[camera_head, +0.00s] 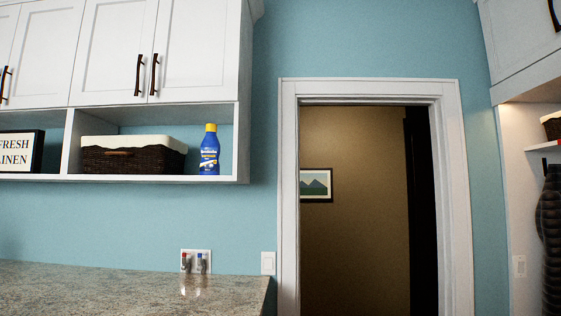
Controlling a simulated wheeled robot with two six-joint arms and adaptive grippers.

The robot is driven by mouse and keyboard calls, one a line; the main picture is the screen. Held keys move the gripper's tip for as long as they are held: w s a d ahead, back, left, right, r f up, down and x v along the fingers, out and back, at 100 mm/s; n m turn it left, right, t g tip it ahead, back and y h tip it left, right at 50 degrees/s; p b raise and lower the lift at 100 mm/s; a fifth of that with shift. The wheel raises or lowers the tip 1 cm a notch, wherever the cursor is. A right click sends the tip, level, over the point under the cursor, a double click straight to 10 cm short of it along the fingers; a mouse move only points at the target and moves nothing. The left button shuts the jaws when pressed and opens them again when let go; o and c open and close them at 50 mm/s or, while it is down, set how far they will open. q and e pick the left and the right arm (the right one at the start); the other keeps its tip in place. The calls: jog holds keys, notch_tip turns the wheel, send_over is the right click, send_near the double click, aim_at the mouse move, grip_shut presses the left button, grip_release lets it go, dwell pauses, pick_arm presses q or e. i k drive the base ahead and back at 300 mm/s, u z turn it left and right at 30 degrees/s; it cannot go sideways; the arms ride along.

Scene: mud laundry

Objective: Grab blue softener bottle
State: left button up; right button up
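The blue softener bottle (210,152) has a yellow cap and a printed label. It stands upright on the open shelf (150,179) under the white upper cabinets, near the shelf's right end. It is just right of a dark wicker basket and apart from the shelf's right side wall. Nothing hides its front. Neither of my grippers shows in the head view.
The dark wicker basket (134,158) with a white liner and a "Fresh Linen" sign (20,151) share the shelf. A granite counter (110,288) lies below, mostly clear. Water taps (195,262) are on the wall. An open doorway (365,210) is to the right.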

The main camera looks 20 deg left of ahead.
aim_at(210, 146)
jog(key=z, duration=0.25)
jog(key=i, duration=1.25)
jog(key=u, duration=0.55)
jog(key=i, duration=1.1)
jog(key=u, duration=0.75)
